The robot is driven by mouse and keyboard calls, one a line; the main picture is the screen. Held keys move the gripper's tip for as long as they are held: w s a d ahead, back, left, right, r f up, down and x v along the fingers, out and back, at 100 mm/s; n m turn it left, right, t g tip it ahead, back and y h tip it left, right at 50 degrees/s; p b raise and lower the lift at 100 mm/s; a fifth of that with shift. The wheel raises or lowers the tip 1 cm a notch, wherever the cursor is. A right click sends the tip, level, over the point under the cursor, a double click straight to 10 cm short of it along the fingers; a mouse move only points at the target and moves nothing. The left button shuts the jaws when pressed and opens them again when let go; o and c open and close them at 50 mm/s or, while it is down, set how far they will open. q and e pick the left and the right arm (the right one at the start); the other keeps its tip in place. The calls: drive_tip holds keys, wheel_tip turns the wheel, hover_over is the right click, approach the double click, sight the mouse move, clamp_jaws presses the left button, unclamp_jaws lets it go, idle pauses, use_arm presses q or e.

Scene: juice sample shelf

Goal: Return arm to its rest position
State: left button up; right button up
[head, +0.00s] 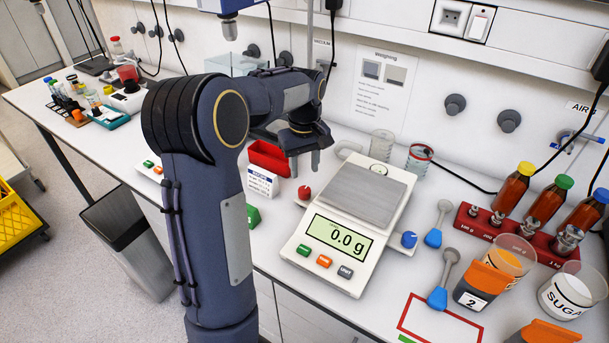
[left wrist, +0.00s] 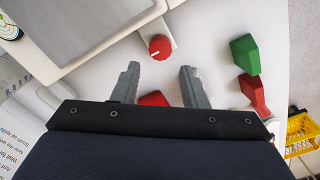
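My left arm comes in from the left in the head view and bends over the bench. My left gripper (head: 304,163) points down beside the white balance, to the left of its weighing plate. It also shows in the left wrist view (left wrist: 157,82), with its two grey fingers apart and nothing between them. A red block lies partly hidden below the fingers in the wrist view. The white balance (head: 357,272) reads 0.0 g and its grey plate (head: 364,194) is empty. My right gripper is not seen in either view.
A red tray (head: 270,158) with a white label card stands left of the gripper.

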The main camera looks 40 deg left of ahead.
use_arm(q)
drive_tip(key=shift+r, duration=0.15)
idle(0.4)
drive_tip(key=shift+s+d+r, duration=0.15)
drive_tip(key=shift+s+d, duration=0.05)
drive_tip(key=shift+s, duration=0.05)
drive_tip(key=s+d+m+t+h, duration=0.2)
drive_tip(key=s+d+m, duration=0.3)
drive_tip(key=s+d, duration=0.4)
drive_tip(key=s+d+m+t+h, duration=0.1)
drive_tip(key=s+d+m+t, duration=0.2)
drive_tip(key=s+d+m, duration=0.3)
drive_tip(key=s+d+r, duration=0.1)
drive_tip(key=s+d, duration=0.2)
drive_tip(key=s, duration=0.4)
drive_tip(key=shift+s+t+h, duration=0.3)
drive_tip(key=shift+s+h, duration=0.05)
drive_tip(key=shift+h, duration=0.05)
